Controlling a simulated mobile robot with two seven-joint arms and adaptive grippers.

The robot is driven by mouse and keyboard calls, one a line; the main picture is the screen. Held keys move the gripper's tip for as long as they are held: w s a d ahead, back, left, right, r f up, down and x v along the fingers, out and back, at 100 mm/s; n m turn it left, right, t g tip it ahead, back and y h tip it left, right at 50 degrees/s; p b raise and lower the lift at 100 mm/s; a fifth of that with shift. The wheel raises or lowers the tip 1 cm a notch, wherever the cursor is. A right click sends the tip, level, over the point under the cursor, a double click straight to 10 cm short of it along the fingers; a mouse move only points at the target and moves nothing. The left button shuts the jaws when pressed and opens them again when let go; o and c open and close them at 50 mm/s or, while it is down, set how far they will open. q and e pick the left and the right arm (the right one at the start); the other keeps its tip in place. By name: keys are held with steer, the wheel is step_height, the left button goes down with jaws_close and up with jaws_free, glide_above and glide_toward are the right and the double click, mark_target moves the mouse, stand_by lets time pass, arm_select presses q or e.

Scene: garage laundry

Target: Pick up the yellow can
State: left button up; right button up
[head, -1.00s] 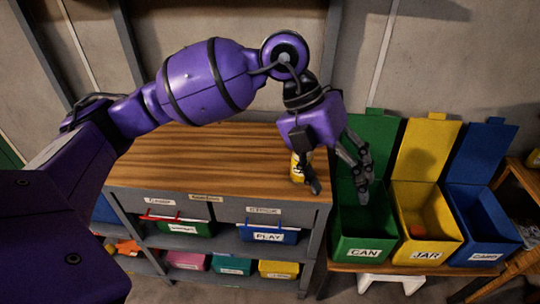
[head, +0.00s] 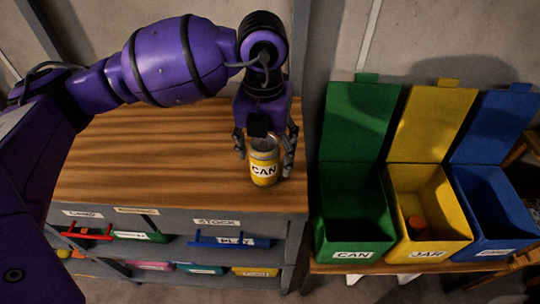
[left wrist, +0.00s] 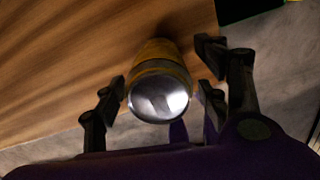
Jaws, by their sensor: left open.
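The yellow can (head: 264,170) stands upright near the right front part of the wooden tabletop, with a white "CAN" label on its side. My left gripper (head: 265,150) is open just above and around the can's upper part, with a finger on either side. In the left wrist view, the can's shiny lid (left wrist: 159,97) sits between the open fingers of my left gripper (left wrist: 165,98). A small gap shows on the left; the right finger is very close to the can, and I cannot tell if it touches. My right gripper is not in view.
Right of the wooden-topped shelf unit (head: 120,160) stand lidded bins: a green CAN bin (head: 352,238), a yellow JAR bin (head: 437,232) with an orange-red item inside, and a blue bin (head: 490,215). Their lids stand open. Labelled trays fill the shelves below.

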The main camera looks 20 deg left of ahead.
mark_target(263, 169)
arm_select(q)
steer(key=f, duration=0.5)
steer(key=shift+s+a+f, duration=0.1)
steer(key=shift+a+f, duration=0.15)
steer(key=shift+f, duration=0.15)
steer(key=c, duration=0.8)
